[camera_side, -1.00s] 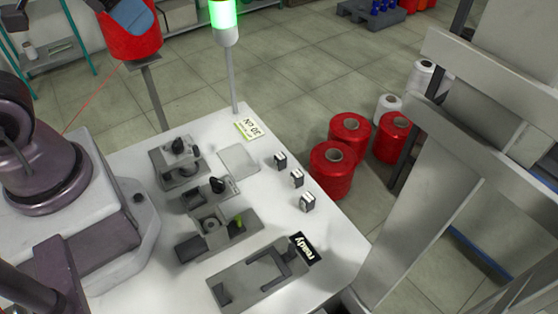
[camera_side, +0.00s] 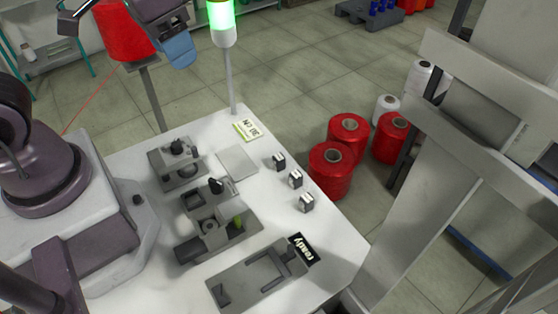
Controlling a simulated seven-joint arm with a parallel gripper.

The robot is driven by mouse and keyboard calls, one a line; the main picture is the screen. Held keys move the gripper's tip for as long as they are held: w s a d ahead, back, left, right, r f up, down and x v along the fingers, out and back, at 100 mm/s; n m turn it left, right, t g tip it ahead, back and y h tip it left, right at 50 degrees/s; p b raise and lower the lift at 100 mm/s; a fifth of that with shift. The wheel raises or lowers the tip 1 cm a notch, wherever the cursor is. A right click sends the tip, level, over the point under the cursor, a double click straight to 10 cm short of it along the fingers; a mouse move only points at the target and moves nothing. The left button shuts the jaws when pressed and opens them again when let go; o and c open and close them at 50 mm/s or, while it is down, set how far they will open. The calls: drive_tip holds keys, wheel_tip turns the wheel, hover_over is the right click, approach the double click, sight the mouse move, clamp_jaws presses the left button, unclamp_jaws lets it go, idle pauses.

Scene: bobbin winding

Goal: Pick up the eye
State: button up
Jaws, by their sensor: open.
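My gripper (camera_side: 178,50) is at the top left of the side view, high above the back of the white table. Its blue end hangs beside a red spool (camera_side: 123,30) on a post, and its jaws are open with nothing visible between them. I cannot tell for sure which small part is the eye. Grey fixtures with small dark parts stand on the table: one at the back (camera_side: 176,162), one in the middle (camera_side: 211,226) with a green piece (camera_side: 238,221), and one in front (camera_side: 259,276). The gripper is well apart from all of them.
Small black-and-white blocks (camera_side: 295,179) line the right of the white table (camera_side: 325,235). A signal lamp (camera_side: 222,22) glows green on a pole at the back corner. Red spools (camera_side: 331,170) stand on the floor at right. A grey frame (camera_side: 420,190) rises at the right.

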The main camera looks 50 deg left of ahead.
drive_tip(key=w+d+f+n+g, duration=0.2)
drive_tip(key=w+f+n, duration=0.2)
drive_tip(key=w+f, duration=0.25)
drive_tip(key=n, duration=1.3)
hover_over(279, 157)
wheel_tip(279, 157, down, 10)
wheel_tip(279, 157, down, 13)
drive_tip(key=shift+r, duration=0.1)
drive_tip(key=shift+c, duration=0.2)
clamp_jaws()
